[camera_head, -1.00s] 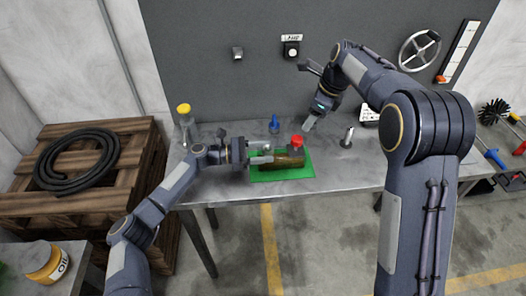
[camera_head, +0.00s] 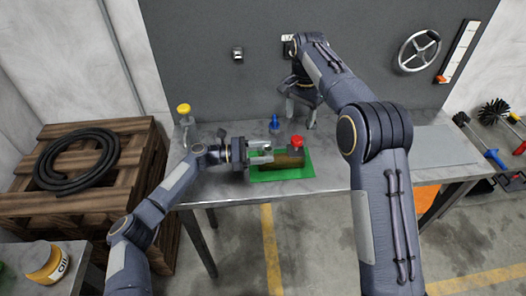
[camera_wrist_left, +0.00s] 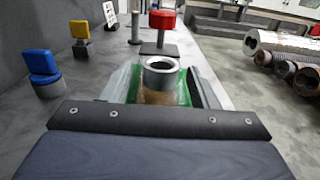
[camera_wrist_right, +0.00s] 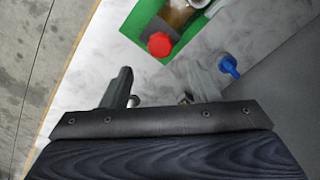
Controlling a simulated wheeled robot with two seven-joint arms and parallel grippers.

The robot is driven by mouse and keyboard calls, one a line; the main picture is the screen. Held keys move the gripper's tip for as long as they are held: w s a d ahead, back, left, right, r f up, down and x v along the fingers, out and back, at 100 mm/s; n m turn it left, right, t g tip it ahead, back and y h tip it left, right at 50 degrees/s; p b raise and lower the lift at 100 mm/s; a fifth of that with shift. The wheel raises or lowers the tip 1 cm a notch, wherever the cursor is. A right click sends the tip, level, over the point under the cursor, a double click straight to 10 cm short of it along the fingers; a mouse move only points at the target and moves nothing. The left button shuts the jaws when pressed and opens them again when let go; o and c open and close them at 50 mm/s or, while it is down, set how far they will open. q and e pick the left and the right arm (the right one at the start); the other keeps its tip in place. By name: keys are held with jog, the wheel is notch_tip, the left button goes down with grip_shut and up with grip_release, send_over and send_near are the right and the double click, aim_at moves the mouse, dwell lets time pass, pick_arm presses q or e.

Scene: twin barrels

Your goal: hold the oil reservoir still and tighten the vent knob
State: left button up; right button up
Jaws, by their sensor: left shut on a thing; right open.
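The oil reservoir (camera_head: 290,161) is a brown, see-through body lying on a green mat (camera_head: 306,172). Its red vent knob (camera_head: 297,141) stands up at its right end. My left gripper (camera_head: 268,152) is shut on the reservoir from the left. In the left wrist view its fingers stand on either side of a grey ring-shaped neck (camera_wrist_left: 160,66), with the red knob (camera_wrist_left: 161,20) beyond. My right gripper (camera_head: 300,110) is open and empty, pointing down behind the red knob and apart from it. In the right wrist view the red knob (camera_wrist_right: 159,44) lies ahead of the fingers.
A blue knob (camera_head: 275,122) stands on the table behind the mat, left of my right gripper; it also shows in the right wrist view (camera_wrist_right: 229,65). A yellow-topped item (camera_head: 184,110) stands at the table's left end. The grey back panel (camera_head: 200,70) rises behind.

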aim_at(297, 138)
notch_tip(297, 138, down, 8)
jog(key=shift+f, duration=0.2)
dwell(0.5)
